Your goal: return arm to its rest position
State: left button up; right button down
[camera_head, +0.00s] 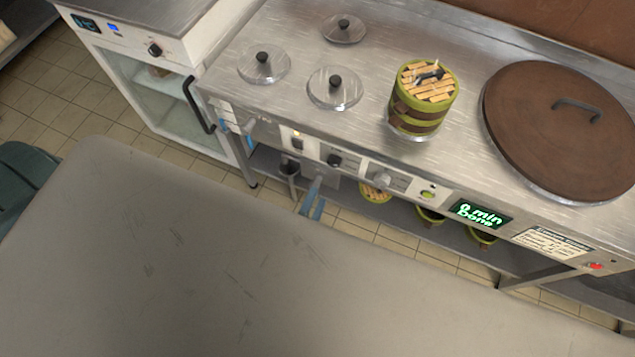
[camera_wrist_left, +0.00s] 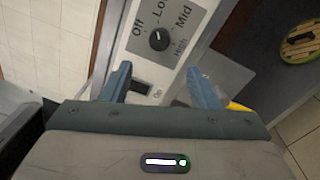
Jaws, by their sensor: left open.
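My left gripper (camera_head: 283,165) is in front of the left part of the steamer counter's control panel. Its blue fingers are apart, with nothing held between them. In the left wrist view the blue fingers (camera_wrist_left: 160,87) spread wide, with a white panel beyond them bearing a knob (camera_wrist_left: 159,39) and an On switch (camera_wrist_left: 141,86). I cannot tell whether a finger touches the panel. Much of the left arm and gripper is hidden in the head view. My right gripper is in neither view.
The steel counter (camera_head: 285,112) carries several glass lids, a green-banded bamboo steamer (camera_head: 421,118) and a large brown lid (camera_head: 560,130). The display (camera_head: 479,214) reads "8 min Done". Small baskets (camera_head: 375,193) sit on the lower shelf. A white cabinet (camera_head: 145,90) stands left.

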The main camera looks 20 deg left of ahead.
pick_arm(q)
jog(key=s+a+f+m+g, duration=0.3)
jog(key=s+f+m+g, duration=0.25)
jog(key=f, duration=0.65)
jog(key=s+a+f+m+g, duration=0.4)
jog(key=s+f+m, duration=0.3)
jog(key=f, duration=0.5)
jog(key=s+a+f+m+g, duration=0.4)
jog(key=s, duration=0.4)
jog(key=s+a+f+m+g, duration=0.4)
jog(key=s+a+f+m, duration=0.1)
jog(key=s, duration=0.4)
jog(key=shift+a+y, duration=0.3)
jog(key=shift+y, duration=0.1)
jog(key=shift+s+m, duration=0.1)
jog(key=shift+m, duration=0.15)
